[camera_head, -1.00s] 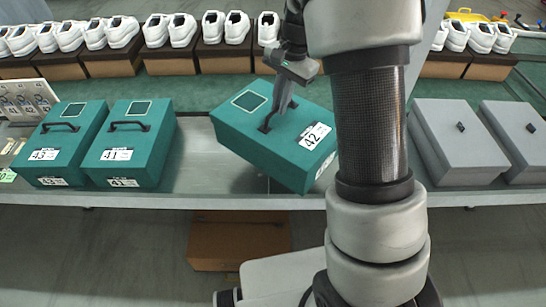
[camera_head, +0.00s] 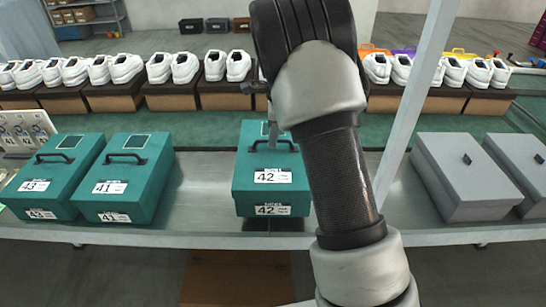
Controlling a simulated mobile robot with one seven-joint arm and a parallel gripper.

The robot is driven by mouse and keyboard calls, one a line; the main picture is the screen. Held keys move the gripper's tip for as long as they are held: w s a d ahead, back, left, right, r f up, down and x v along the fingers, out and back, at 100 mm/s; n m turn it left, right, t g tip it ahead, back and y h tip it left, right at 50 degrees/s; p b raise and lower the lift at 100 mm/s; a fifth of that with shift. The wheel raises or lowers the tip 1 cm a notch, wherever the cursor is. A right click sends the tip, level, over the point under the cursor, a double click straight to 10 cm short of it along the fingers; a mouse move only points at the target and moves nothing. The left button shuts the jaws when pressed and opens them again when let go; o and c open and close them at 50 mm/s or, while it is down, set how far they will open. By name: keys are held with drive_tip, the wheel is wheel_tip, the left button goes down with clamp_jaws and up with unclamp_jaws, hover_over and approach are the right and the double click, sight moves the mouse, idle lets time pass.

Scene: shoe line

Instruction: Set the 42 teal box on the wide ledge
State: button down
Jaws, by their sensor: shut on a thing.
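The teal box labelled 42 (camera_head: 258,202) is over the wide grey metal ledge (camera_head: 207,205), between the other teal boxes and the grey boxes. It looks upright and square to the ledge's front edge. Whether its bottom touches the ledge or hangs just above it I cannot tell. My gripper (camera_head: 272,138) is shut on the box's top handle. My arm hides the right part of the box's surroundings and most of my gripper.
Teal boxes labelled 43 (camera_head: 44,190) and 41 (camera_head: 126,183) stand to the left. Grey boxes (camera_head: 462,180) stand to the right, past a slanted grey post (camera_head: 415,105). White shoes on brown boxes (camera_head: 170,97) line the back. Bare ledge lies left of box 42.

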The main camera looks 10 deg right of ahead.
sight(273, 150)
drive_tip(key=shift+w+f, duration=0.1)
drive_tip(key=shift+f, duration=2.5)
drive_tip(key=shift+f+b, duration=0.15)
drive_tip(key=shift+b, duration=0.2)
drive_tip(key=c, duration=1.8)
unclamp_jaws()
drive_tip(key=shift+c, duration=0.2)
